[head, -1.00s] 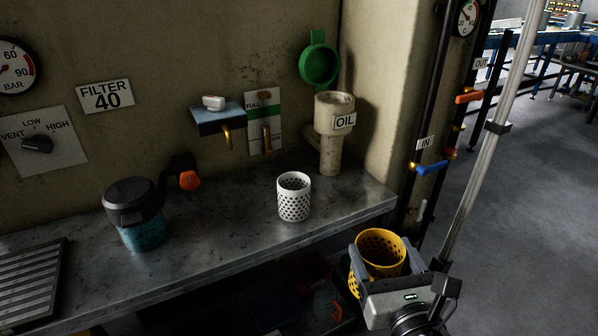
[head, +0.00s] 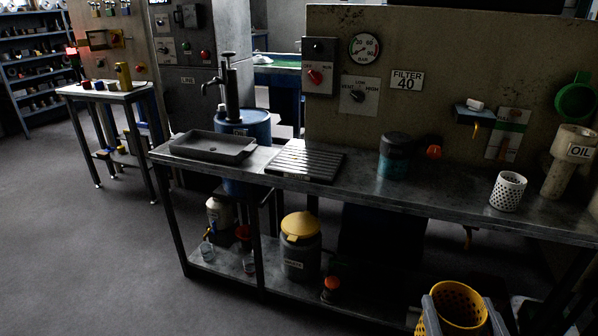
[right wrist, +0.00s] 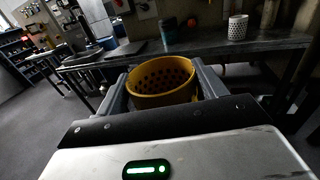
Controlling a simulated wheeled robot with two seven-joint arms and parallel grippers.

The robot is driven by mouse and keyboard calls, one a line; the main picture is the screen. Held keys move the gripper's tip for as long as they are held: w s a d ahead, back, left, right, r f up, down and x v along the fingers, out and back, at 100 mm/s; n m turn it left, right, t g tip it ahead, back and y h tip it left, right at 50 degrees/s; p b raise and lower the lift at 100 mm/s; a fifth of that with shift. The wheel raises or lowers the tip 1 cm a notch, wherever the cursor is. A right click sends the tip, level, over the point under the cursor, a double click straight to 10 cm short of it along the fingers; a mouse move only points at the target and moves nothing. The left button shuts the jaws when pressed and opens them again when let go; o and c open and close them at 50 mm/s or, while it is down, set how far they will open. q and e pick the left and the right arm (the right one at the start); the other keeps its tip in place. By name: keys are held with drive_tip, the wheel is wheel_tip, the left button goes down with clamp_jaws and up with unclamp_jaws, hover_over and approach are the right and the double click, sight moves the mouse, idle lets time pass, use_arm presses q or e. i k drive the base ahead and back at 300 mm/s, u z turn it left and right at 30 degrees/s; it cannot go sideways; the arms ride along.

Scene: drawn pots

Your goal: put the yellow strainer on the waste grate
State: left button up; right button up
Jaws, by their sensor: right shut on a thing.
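The yellow strainer (head: 460,303) is a perforated cup at the bottom right of the head view. My right gripper (head: 463,312) is shut on it, with one grey finger on each side. The right wrist view shows the strainer (right wrist: 163,78) roughly upright between the fingers, in front of the bench; its lower part is hidden by my gripper. A ribbed metal grate (head: 305,160) lies bare on the bench top, left of the middle in the head view, up and left of my right gripper. My left gripper is not in view.
A yellow-lidded container (head: 300,245) and bottles stand on the lower shelf. Open floor lies at the left.

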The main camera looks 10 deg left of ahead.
sight(306, 159)
drive_tip(key=z, duration=0.6)
drive_tip(key=i, duration=0.6)
drive_tip(key=z, duration=0.55)
drive_tip(key=i, duration=0.8)
drive_tip(key=u, duration=1)
drive_tip(key=i, duration=0.45)
drive_tip(key=u, duration=1.55)
drive_tip(key=i, duration=0.35)
drive_tip(key=z, duration=0.1)
